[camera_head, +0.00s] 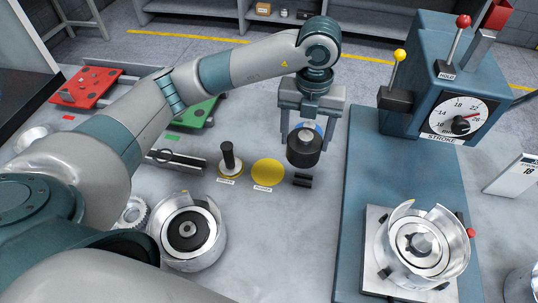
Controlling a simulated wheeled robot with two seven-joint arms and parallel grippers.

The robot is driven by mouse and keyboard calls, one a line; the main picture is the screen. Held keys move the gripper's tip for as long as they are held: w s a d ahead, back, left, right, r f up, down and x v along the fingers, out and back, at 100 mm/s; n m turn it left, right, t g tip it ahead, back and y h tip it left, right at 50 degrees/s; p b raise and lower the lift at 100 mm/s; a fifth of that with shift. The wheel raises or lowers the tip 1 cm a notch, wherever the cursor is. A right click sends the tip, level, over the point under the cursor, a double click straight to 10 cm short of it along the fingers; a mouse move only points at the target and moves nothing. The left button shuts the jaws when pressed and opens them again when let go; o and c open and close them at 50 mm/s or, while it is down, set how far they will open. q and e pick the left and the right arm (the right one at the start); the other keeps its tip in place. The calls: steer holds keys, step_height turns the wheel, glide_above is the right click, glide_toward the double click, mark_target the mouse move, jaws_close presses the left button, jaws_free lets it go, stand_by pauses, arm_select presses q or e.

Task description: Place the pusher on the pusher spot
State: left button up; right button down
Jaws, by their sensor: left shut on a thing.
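My left gripper (311,112) hangs over the table, right of the middle, with its fingers pointing down. It is shut on a dark cylindrical piece with a narrower top, which looks like the pusher (304,152). A little blue shows behind its top. The piece appears held above the table; the exact gap is hard to tell. An empty yellow disc (268,172), which looks like the pusher spot, lies to its left with a small label in front. The label is too small to read. My right gripper is not in view.
A black-handled tool (229,160) stands on another yellow spot to the left. Small black blocks (302,180) lie right of the empty disc. A blue press (362,200) with a silver housing (416,246) stands at right. Another housing (187,232), red pallet (88,88) and green pallet (196,110) are left.

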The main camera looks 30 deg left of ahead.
arm_select(q)
steer(key=s+a+f+p, duration=0.2)
steer(key=a+f, duration=0.3)
steer(key=a, duration=0.3)
steer(key=shift+s+p, duration=0.3)
steer(key=shift+s, duration=0.1)
steer(key=shift+f, duration=0.15)
step_height(320, 180, down, 2)
steer(key=shift+f+p, duration=0.25)
steer(key=shift+p, duration=0.65)
steer(key=shift+f, duration=0.6)
